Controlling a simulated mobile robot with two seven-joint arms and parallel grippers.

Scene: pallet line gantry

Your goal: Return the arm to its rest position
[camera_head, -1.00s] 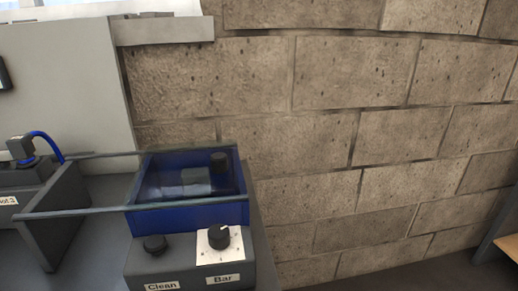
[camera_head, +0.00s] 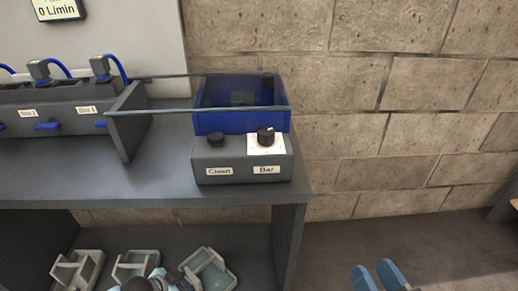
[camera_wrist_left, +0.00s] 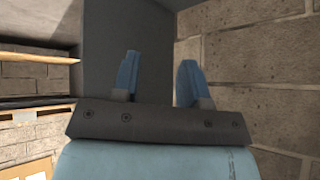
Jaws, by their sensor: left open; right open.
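My right gripper (camera_head: 378,275) shows at the bottom edge of the head view, right of the bench. Its two blue fingers point up with a gap between them, open and empty, over the dark floor. My left gripper (camera_wrist_left: 158,75) shows in the left wrist view. Its two blue fingers stand apart with nothing between them, in front of a grey panel (camera_wrist_left: 120,25). A light blue and grey part at the bottom of the head view, near the lower shelf, may belong to my left arm; I cannot tell its jaws there.
A grey bench (camera_head: 170,182) carries a blue open box (camera_head: 240,122) and a control box (camera_head: 205,160) with "Clean" and "Bar" knobs. Several small trays (camera_head: 212,275) sit on its lower shelf. A brick wall (camera_head: 370,60) stands behind. Floor (camera_head: 450,250) right of the bench looks clear.

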